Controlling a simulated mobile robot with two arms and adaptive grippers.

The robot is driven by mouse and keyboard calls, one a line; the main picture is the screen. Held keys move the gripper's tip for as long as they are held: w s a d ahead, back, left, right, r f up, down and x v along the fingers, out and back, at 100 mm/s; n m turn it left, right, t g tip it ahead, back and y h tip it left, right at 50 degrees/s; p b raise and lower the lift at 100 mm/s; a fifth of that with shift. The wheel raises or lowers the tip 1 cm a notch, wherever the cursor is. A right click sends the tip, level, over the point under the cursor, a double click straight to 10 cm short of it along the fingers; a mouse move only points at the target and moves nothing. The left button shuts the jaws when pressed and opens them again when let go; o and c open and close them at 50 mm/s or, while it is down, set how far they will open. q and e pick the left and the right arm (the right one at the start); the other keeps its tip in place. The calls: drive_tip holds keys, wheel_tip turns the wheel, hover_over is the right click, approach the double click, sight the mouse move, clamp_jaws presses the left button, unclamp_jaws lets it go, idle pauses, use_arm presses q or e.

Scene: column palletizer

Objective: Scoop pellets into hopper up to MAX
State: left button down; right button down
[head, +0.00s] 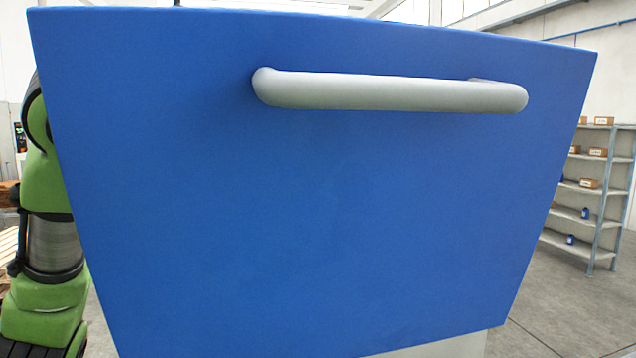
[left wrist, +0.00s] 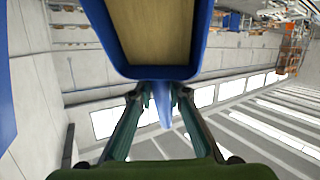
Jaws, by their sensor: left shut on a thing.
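My left gripper (left wrist: 158,92) is shut on the handle of a blue scoop (left wrist: 159,73). The scoop extends past the fingertips to the top of the left wrist view, and its far end is cut off. A plain tan surface (left wrist: 158,30) shows inside its blue rim; I cannot tell whether it is pellets. In the head view a large blue panel (head: 320,220) with a grey bar handle (head: 390,92) fills most of the picture. I cannot tell whether it belongs to the hopper. No MAX mark or loose pellets are seen. My right gripper is not in view.
The blue panel stands very close and hides what lies behind it. A metal shelf rack (head: 602,190) with small boxes and blue items stands at the right. Open grey floor (head: 570,300) lies at the lower right. Wooden pallets (head: 8,245) show at the left edge.

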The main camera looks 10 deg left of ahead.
use_arm(q)
drive_tip(key=shift+s+a+r+t+h+b, duration=0.15)
drive_tip(key=shift+s+t+h+b, duration=0.25)
drive_tip(key=shift+b, duration=0.5)
drive_tip(key=shift+s+a+f+t+h+b, duration=0.15)
drive_tip(key=shift+t+b, duration=0.35)
drive_tip(key=shift+b, duration=0.35)
drive_tip(key=shift+s+r+b, duration=0.15)
drive_tip(key=shift+r+b, duration=0.1)
drive_tip(key=shift+b, duration=0.1)
